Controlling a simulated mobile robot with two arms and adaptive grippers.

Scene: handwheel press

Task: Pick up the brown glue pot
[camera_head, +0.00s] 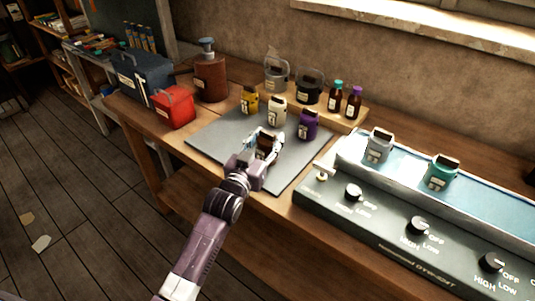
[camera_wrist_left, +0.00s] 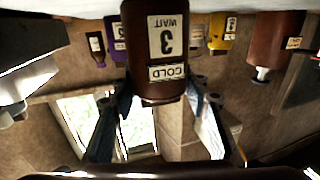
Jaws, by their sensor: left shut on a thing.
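The brown glue pot (camera_head: 267,142) is between the fingers of my left gripper (camera_head: 263,147), over the front part of the grey mat (camera_head: 220,135). In the left wrist view, which is upside down, the brown pot (camera_wrist_left: 153,85) fills the space between the two fingers. Its labels read "3 WAIT" and "COLD". My left gripper is shut on this pot. I cannot tell whether its base touches the mat. My right gripper is not in view.
Yellow (camera_head: 250,99), cream (camera_head: 277,111) and purple (camera_head: 308,125) pots stand behind it. A heater unit (camera_head: 400,215) to the right carries grey (camera_head: 378,146) and teal (camera_head: 440,172) pots. A red box (camera_head: 173,107) stands left. The mat's front left is clear.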

